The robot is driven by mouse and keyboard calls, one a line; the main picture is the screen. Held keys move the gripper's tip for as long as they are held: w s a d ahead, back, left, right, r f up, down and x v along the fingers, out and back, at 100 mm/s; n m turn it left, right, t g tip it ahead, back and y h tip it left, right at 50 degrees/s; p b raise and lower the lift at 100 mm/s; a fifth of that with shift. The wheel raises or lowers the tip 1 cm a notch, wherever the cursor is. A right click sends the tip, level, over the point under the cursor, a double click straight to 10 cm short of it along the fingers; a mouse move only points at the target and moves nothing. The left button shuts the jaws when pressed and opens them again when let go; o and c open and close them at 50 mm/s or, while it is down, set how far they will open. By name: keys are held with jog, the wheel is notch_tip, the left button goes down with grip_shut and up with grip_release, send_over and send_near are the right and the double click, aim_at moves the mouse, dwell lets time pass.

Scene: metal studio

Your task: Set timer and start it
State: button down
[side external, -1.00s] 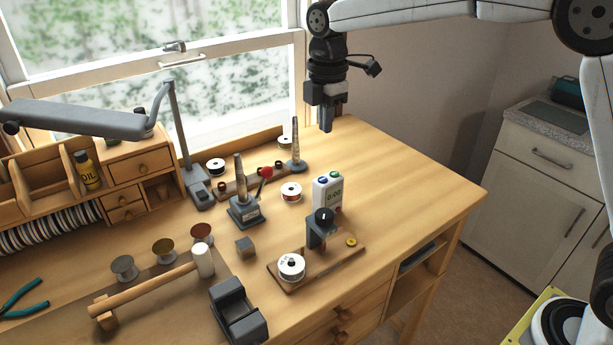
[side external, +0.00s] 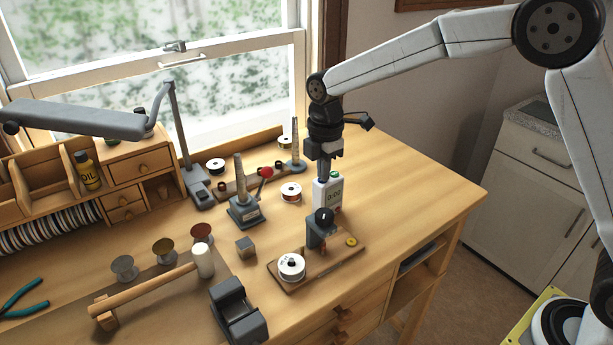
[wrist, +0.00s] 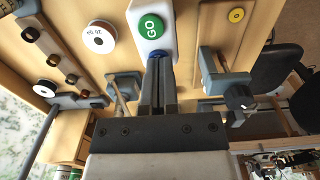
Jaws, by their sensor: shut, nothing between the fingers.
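The timer (side external: 334,196) is a small white upright box with a display that reads 0:00. A green button sits on its top, and part of a red button shows low on its front right. My gripper (side external: 323,179) is shut and empty, pointing down at the left part of the timer's top, where the blue button is. In the wrist view my shut fingertips (wrist: 160,62) overlap the blue button; I cannot tell whether they press it. The green button marked GO (wrist: 150,26) is clear beside them.
A clamp with a black knob (side external: 324,216) on a wooden board stands just in front of the timer. A white spool (side external: 291,192) and a grey stand with a cone (side external: 244,209) are to the left. The table's right part (side external: 420,185) is clear.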

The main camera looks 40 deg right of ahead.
aim_at(335, 174)
jog(key=shift+s+f, duration=0.15)
jog(key=shift+f, duration=0.85)
jog(key=shift+r, duration=0.1)
notch_tip(335, 174, up, 15)
jog(key=shift+w+r, duration=0.15)
jog(key=shift+w, duration=0.1)
jog(key=shift+d, duration=0.1)
dwell(0.6)
jog(key=d, duration=0.3)
jog(key=shift+r, duration=0.25)
jog(key=shift+f, duration=0.1)
notch_tip(335, 174, down, 14)
jog(key=shift+r, duration=0.1)
dwell(0.9)
